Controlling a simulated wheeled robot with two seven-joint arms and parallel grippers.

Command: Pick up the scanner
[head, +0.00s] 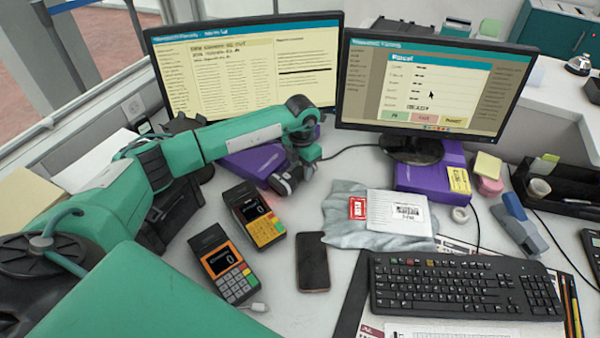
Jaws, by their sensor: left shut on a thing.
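My left gripper (294,172) is at the front of the left purple box, behind the card terminals. It is shut on a dark handheld thing with a grey rounded end, which appears to be the scanner (284,184). The gripper hides much of it. A thin black cable runs from there to the right, towards the right monitor's stand. My right gripper is not in view.
Two card terminals (254,216) (224,265) lie just in front. A phone (312,262), a grey parcel bag with a white label (400,212) and a black keyboard (464,287) lie to the right. Two monitors (246,66) (432,85) stand behind, with purple boxes (243,163) (432,178) below.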

